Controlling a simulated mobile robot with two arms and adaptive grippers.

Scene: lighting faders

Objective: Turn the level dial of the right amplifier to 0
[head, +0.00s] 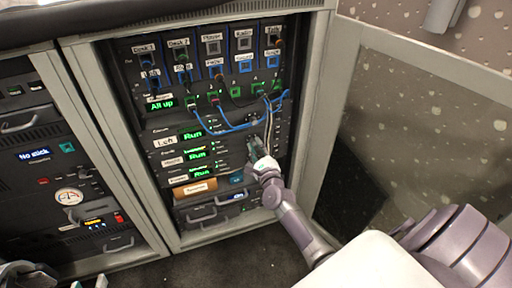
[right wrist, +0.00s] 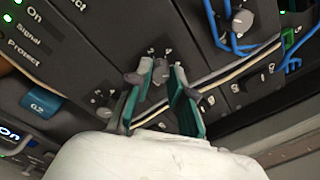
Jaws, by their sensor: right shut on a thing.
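Several stacked amplifiers with green "Run" displays sit in the open rack. The upper label looks like "Left" (head: 165,141); the lower labels are too small to read surely. My right gripper (head: 257,145) is at the right side of these units, hiding the dial there. In the right wrist view, its green-padded fingers (right wrist: 164,88) are shut on a small grey dial (right wrist: 158,75), one finger on each side. Its scale marks are too small to read. Part of my left gripper (head: 28,272) shows at the bottom left corner, away from the rack; its fingers are unclear.
Blue cables (head: 232,126) loop across the panel above my right gripper. A pale cable (right wrist: 235,65) crosses beside the fingers in the right wrist view. Other small knobs (right wrist: 105,113) sit close by. The glass door (head: 395,130) stands open at the right.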

